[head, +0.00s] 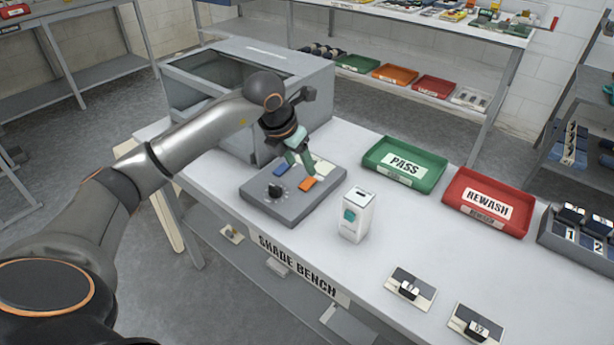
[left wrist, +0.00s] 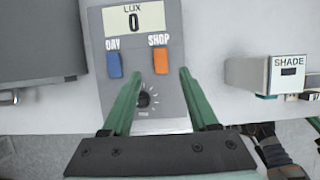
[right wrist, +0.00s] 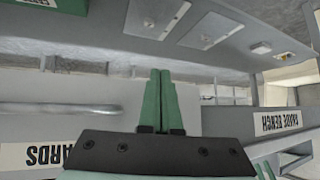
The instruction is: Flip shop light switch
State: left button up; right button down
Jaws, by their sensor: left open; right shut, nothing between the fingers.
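A grey control box (head: 257,197) sits on the white bench. In the left wrist view its LUX display (left wrist: 135,19) reads 0. The orange SHOP switch (left wrist: 161,62) and the blue DAY switch (left wrist: 114,65) lie below the display, with a black knob (left wrist: 143,98) beneath. The orange switch also shows in the head view (head: 307,184). My left gripper (head: 298,168) is open over the box, fingers pointing down. In its wrist view the left fingertips (left wrist: 157,74) straddle the area of the SHOP switch, with no clear contact. My right gripper (right wrist: 160,74) is shut and empty, away from the box.
A white shade box (head: 357,215) stands right of the control box. A green PASS tray (head: 433,179) and a red REWASH tray (head: 515,222) lie farther right. A large grey cabinet (head: 305,85) stands behind my left gripper. Small labelled samples (head: 411,288) lie near the front edge.

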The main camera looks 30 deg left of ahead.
aim_at(309, 181)
pick_arm(q)
jog(key=x, duration=0.6)
jog(key=shift+w+f, duration=0.2)
jog(key=shift+f, duration=0.1)
grip_shut()
jog(key=shift+r, duration=0.1)
